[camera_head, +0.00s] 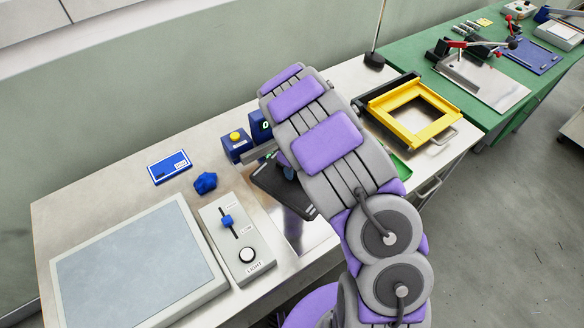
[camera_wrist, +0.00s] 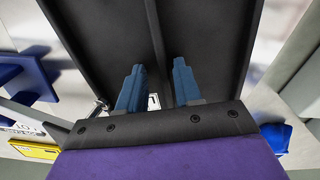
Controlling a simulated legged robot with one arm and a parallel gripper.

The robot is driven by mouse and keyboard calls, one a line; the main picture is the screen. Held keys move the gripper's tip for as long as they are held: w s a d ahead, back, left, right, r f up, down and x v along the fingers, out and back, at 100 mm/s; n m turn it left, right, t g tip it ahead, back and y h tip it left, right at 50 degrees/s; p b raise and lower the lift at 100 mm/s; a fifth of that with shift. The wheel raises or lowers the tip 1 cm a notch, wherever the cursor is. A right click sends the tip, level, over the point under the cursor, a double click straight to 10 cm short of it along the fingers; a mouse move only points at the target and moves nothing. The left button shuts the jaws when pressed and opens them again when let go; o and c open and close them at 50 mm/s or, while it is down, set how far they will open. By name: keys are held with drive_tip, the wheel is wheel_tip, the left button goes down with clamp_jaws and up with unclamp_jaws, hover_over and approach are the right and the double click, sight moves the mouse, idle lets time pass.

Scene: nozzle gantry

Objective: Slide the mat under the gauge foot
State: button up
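A dark flat slab (camera_head: 282,190) lies low beside my arm in the head view, partly hidden by it; it may be the mat, but I cannot tell surely. A blue gauge body (camera_head: 260,126) with a green lit display stands behind it; its foot is hidden by my arm. I see nothing clamped between the fingers.
A blue box with a yellow button (camera_head: 237,146) stands beside the gauge. A blue lump (camera_head: 205,183), a blue card (camera_head: 169,167), a slider box (camera_head: 237,240) and a light panel (camera_head: 135,265) lie left. A yellow frame (camera_head: 415,110) sits right. Bare bench shows at the back.

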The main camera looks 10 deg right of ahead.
drive_tip(key=shift+a, duration=0.55)
clamp_jaws()
drive_tip(key=shift+d, duration=0.3)
drive_tip(key=shift+w, duration=0.1)
